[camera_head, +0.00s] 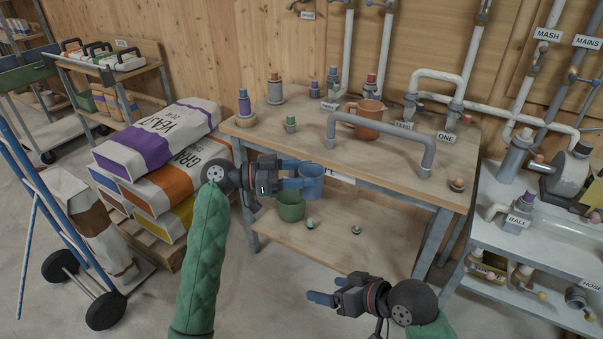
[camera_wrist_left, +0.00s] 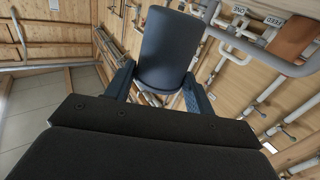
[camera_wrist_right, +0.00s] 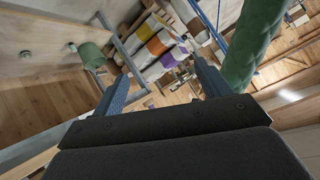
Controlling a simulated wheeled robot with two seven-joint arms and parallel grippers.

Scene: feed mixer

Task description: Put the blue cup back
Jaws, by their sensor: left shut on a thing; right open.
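The blue cup (camera_head: 312,182) is in the grasp of my left gripper (camera_head: 303,182), just in front of the wooden table's front edge in the head view. In the left wrist view the cup (camera_wrist_left: 168,52) stands between the two fingers and looks dark blue. My right gripper (camera_head: 325,298) is open and empty, low in front of the table. Its two fingers show apart in the right wrist view (camera_wrist_right: 160,85). A green cup (camera_head: 290,207) sits on the table's lower shelf, below the blue cup.
The table top (camera_head: 290,143) holds a brown jug (camera_head: 366,125), a grey pipe handle (camera_head: 380,135) and several small capped fittings. Feed sacks (camera_head: 150,160) are stacked at left beside a blue hand truck (camera_head: 50,220). A metal cart (camera_head: 520,255) stands at right. Small round items lie on the lower shelf.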

